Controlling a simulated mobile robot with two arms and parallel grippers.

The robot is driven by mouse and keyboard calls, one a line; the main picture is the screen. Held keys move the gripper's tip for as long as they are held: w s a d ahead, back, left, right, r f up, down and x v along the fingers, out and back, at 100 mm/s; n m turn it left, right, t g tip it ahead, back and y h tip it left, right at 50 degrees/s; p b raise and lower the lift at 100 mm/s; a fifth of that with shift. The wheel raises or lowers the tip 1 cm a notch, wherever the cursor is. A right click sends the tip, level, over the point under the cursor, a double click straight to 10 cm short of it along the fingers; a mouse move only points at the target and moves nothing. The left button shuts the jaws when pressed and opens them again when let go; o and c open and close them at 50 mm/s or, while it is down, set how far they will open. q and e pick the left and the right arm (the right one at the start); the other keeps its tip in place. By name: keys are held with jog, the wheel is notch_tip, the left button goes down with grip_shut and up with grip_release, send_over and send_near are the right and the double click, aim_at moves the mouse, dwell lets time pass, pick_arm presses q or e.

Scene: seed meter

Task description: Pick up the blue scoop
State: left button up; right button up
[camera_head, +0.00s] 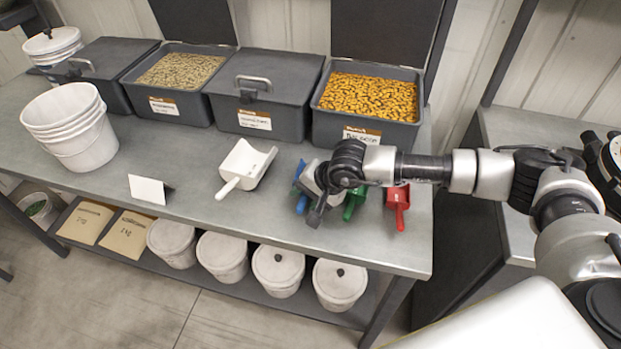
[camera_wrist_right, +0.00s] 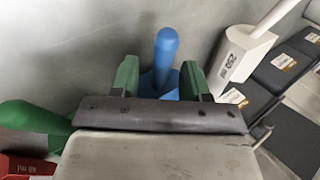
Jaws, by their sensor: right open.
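The blue scoop (camera_head: 301,205) lies on the metal table, largely hidden under my right gripper (camera_head: 314,200) in the head view. In the right wrist view, the blue scoop's rounded handle (camera_wrist_right: 166,58) shows between the two green fingers of my right gripper (camera_wrist_right: 160,80). The fingers stand apart with a gap on both sides of the handle, so the gripper is open and appears empty. The scoop's bowl is mostly hidden behind the gripper body in that view. My left gripper is not in view.
A green scoop (camera_head: 355,202) and a red scoop (camera_head: 398,207) lie close on the right. A white scoop (camera_head: 243,168) lies to the left. Grey bins (camera_head: 372,124) line the back. White buckets (camera_head: 72,125) and a card (camera_head: 148,190) stand farther left; the table front is clear.

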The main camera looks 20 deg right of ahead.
jog(key=shift+w+a+f, duration=0.25)
jog(key=shift+a+f, duration=0.05)
jog(key=shift+f, duration=0.25)
grip_shut()
jog(key=shift+r, duration=0.15)
jog(key=shift+r, duration=0.25)
jog(key=r, duration=0.1)
jog(key=r+b, duration=0.1)
jog(key=r, duration=0.1)
jog(key=shift+s+d+r+b, duration=0.1)
jog(key=shift+d+r+b, duration=0.2)
jog(key=shift+d, duration=0.05)
jog(key=s+d+r+b, duration=0.2)
jog(key=s+d+r, duration=0.2)
jog(key=d, duration=0.6)
jog(key=shift+d+r, duration=0.2)
jog(key=shift+r, duration=1.15)
